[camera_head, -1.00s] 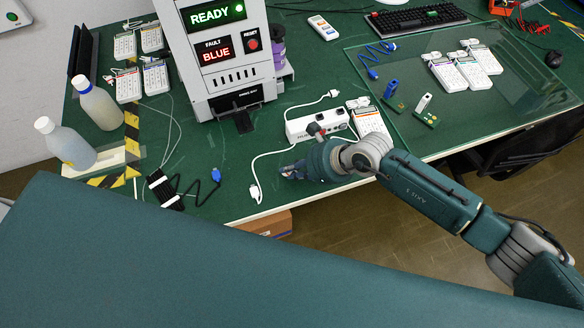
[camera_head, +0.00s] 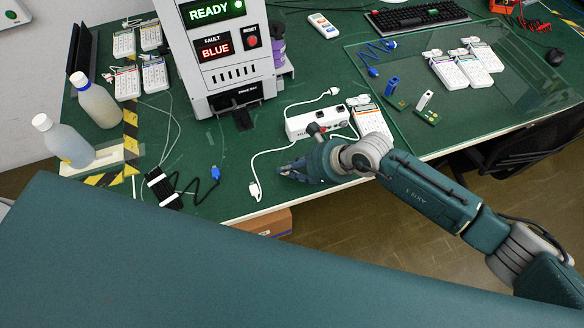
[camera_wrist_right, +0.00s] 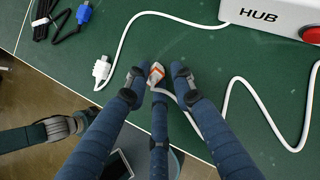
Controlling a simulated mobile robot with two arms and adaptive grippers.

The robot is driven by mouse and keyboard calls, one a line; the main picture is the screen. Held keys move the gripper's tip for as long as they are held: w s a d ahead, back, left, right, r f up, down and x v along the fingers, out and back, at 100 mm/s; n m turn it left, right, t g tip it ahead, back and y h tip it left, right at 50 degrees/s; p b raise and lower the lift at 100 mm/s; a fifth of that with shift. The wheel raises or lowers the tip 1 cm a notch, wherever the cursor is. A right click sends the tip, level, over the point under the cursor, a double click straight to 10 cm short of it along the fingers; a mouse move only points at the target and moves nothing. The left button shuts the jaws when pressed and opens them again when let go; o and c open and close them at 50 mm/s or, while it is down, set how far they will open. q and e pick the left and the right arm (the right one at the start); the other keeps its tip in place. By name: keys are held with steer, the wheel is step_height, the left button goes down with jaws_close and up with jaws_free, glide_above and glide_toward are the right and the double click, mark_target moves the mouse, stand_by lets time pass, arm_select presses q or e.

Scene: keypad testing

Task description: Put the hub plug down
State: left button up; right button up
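My right gripper (camera_head: 284,170) is low over the green table near its front edge. In the right wrist view my right gripper (camera_wrist_right: 157,76) has its fingers around a small white plug with an orange mark (camera_wrist_right: 156,73). Two fingertips stand apart on either side of it, and the third is at its lower end. Whether they grip it is unclear. A white cable runs from this plug to the right, partly behind a finger. Another white plug (camera_wrist_right: 102,69), on a cable from the white hub (camera_wrist_right: 268,14), lies on the table to the left; it also shows in the head view (camera_head: 255,190).
The hub (camera_head: 312,122) and an orange-marked keypad (camera_head: 371,121) stand just beyond the gripper. A black cable bundle with a blue plug (camera_head: 215,173) lies left. The test machine (camera_head: 222,75) is behind. Bare table lies between gripper and machine.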

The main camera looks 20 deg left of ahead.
steer(key=shift+d+f, duration=0.2)
steer(key=shift+f, duration=0.05)
steer(key=shift+a+r+p, duration=0.1)
steer(key=shift+r+p, duration=0.4)
steer(key=shift+p, duration=0.05)
steer(key=shift+w+r, duration=0.1)
steer(key=shift+r, duration=0.3)
steer(key=b+v, duration=0.1)
steer(key=v, duration=1)
steer(key=shift+d+r, duration=0.25)
steer(key=shift+r, duration=0.05)
steer(key=shift+a, duration=0.1)
